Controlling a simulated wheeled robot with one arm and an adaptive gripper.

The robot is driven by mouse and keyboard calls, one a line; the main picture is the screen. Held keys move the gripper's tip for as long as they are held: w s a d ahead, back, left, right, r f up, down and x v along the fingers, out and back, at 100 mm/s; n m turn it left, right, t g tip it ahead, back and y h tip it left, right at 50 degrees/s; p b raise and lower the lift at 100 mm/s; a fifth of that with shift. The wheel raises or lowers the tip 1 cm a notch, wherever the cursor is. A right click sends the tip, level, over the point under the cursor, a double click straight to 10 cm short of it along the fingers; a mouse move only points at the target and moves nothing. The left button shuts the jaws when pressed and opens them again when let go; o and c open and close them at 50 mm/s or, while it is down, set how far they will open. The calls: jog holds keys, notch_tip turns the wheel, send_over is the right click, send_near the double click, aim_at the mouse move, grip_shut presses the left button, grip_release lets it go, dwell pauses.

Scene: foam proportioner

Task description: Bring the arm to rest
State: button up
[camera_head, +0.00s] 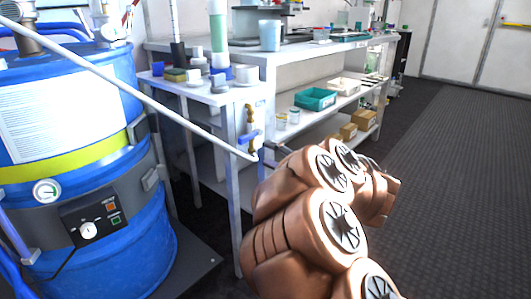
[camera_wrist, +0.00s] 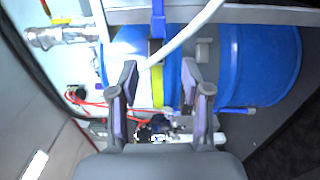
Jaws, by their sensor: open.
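My gripper (camera_wrist: 160,78) is open in the wrist view, its two dark fingers apart. I see nothing clasped between them. A blue drum (camera_wrist: 262,65) lies beyond the fingers in that view, with a white pipe (camera_wrist: 192,34) crossing in front of it. I cannot tell how far the fingertips are from either. My copper-coloured arm is folded at the lower middle of the head view, where the gripper itself is not clearly visible. The blue drum (camera_head: 105,232) stands upright at the left there, with a gauge and control box on its dark band.
The white pipe (camera_head: 150,100) slants down across the head view to beside a brass valve (camera_head: 250,117). A white table (camera_head: 240,95) and longer bench (camera_head: 345,45) hold containers close behind my arm. Open dark floor (camera_head: 450,170) lies to the right.

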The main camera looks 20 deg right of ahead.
jog(key=w+d+r+m+t+h+p, duration=0.1)
jog(key=d+r+m+h+p, duration=0.3)
jog(key=r, duration=0.3)
jog(key=w+d+r+m+h+p, duration=0.1)
jog(key=d+r+m+h+p, duration=0.1)
jog(key=d+r+h+p, duration=0.3)
jog(key=s+d+r+m+g+h+p, duration=0.35)
jog(key=s+r+m+h+p, duration=0.3)
jog(key=r+m+p, duration=0.45)
jog(key=s+a+r+m+g+y+p, duration=0.2)
jog(key=s+a+g+p, duration=0.3)
jog(key=s, duration=0.6)
jog(key=s+a+r+m+g+y+p, duration=0.2)
jog(key=s+a+g+p, duration=0.3)
jog(key=s+a+p, duration=0.5)
jog(key=s+a+r+m+g+y+p, duration=0.2)
jog(key=s+a+g+p, duration=0.3)
jog(key=s, duration=0.8)
jog(key=a+y+p, duration=0.1)
jog(key=a+p, duration=0.1)
jog(key=p, duration=0.1)
jog(key=shift+s+a+r+m+p, duration=0.15)
jog(key=shift+s+r+m+p, duration=0.05)
jog(key=shift+r+m+p, duration=0.15)
